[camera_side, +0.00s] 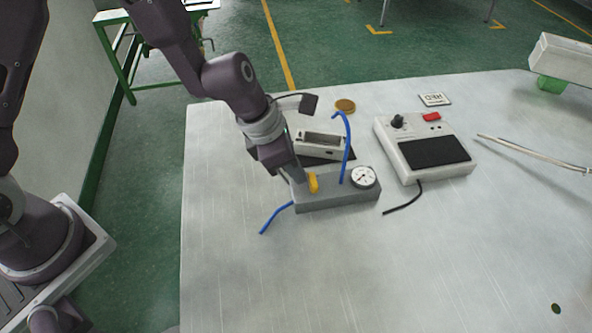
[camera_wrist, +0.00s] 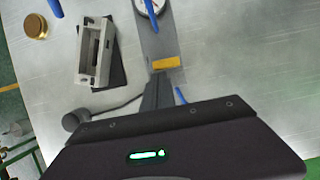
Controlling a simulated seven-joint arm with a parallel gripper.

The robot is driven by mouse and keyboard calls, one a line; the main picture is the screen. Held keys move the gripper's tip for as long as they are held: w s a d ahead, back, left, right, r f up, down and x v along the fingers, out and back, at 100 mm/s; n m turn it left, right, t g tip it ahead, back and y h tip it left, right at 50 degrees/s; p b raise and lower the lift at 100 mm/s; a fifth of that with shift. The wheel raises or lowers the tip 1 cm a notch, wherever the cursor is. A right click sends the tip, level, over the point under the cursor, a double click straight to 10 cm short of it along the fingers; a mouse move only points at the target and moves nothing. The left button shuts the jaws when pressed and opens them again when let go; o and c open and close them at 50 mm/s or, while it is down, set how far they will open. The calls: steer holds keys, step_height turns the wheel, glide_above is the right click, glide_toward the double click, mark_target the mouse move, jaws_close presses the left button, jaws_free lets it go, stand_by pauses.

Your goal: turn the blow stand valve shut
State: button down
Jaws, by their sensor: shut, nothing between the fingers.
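The blow stand (camera_side: 338,193) is a grey block on the table, with a round white gauge (camera_side: 363,177) at its right end and blue tubes. Its yellow valve handle (camera_side: 313,183) stands on the top near the left end. My gripper (camera_side: 301,179) is shut and empty, its fingertips low over the block, close beside the handle on its left. In the wrist view the yellow handle (camera_wrist: 166,63) lies just beyond the fingertips (camera_wrist: 158,78). I cannot tell whether the fingers touch it.
A pale box with a slot (camera_side: 320,142) stands on a dark pad behind the blow stand. A brass disc (camera_side: 345,105) lies farther back. A white control unit (camera_side: 424,146) with a black cable stands to the right.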

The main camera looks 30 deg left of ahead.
steer(key=shift+w+a, duration=0.1)
steer(key=shift+w, duration=0.95)
steer(key=m, duration=0.1)
steer(key=m+g, duration=0.1)
steer(key=m, duration=0.1)
steer(key=w+d+m, duration=0.1)
steer(key=shift+m+g+h, duration=0.3)
steer(key=shift+h, duration=0.1)
steer(key=m, duration=0.2)
steer(key=g, duration=0.1)
steer(key=shift+w+d+m, duration=0.25)
steer(key=shift+w+m, duration=0.05)
steer(key=shift+m, duration=0.1)
steer(key=shift+d, duration=0.1)
steer(key=shift+w+d, duration=0.1)
steer(key=shift+w, duration=0.05)
